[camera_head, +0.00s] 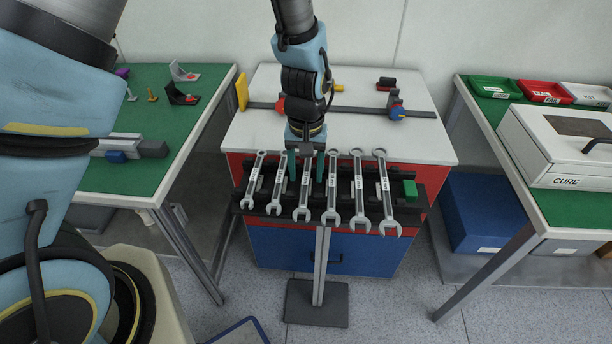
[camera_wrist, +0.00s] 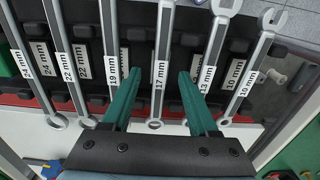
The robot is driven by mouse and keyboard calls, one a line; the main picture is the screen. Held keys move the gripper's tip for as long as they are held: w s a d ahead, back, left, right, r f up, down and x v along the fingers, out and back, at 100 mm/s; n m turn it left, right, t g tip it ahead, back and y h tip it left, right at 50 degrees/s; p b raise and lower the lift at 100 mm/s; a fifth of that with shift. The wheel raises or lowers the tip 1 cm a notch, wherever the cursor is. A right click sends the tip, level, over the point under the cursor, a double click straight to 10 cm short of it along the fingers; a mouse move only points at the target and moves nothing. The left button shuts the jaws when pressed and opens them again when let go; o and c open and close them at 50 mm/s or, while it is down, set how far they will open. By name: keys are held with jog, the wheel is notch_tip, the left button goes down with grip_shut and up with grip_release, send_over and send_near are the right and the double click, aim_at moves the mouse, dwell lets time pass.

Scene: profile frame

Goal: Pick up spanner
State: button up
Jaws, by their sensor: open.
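Several steel spanners hang side by side on a black rack (camera_head: 240,208), their size growing from left to right in the head view. My gripper (camera_head: 306,176) is open above the rack, over the third spanner from the left. In the wrist view, its two green fingers (camera_wrist: 158,76) stand on either side of the 17 mm spanner (camera_wrist: 162,50), with a gap on both sides. The 13 mm spanner (camera_wrist: 216,40) lies to the right, partly behind the right finger. The 19 mm spanner (camera_wrist: 108,35) lies to the left, partly behind the left finger.
The rack stands on a post before a red and blue cabinet with a pale top (camera_head: 365,140). A green block (camera_head: 410,189) sits at the rack's right end. Green-topped benches stand left (camera_head: 135,175) and right (camera_head: 570,217); the right one carries trays and a white box (camera_head: 540,150).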

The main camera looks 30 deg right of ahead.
jog(key=shift+f, duration=0.2)
grip_shut()
dwell(0.4)
